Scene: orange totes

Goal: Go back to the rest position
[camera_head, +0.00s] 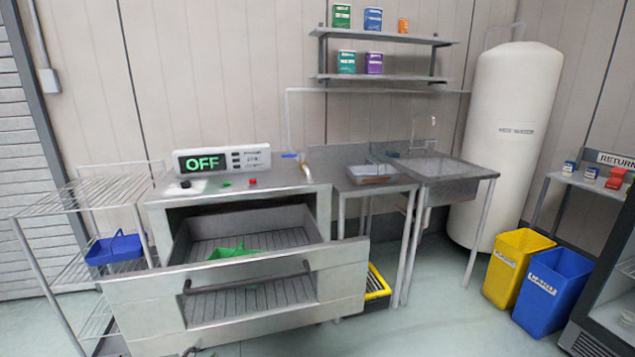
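A steel machine (240,205) with an open drawer (140,296) stands in front of me. A green item (233,252) lies inside the drawer. The drawer's dark handle (246,282) faces me.
A wire rack (88,190) with a blue basket (114,248) stands left. A steel table and sink (445,180) stand right of the machine. Yellow (515,265) and blue (552,290) bins stand on the floor at right.

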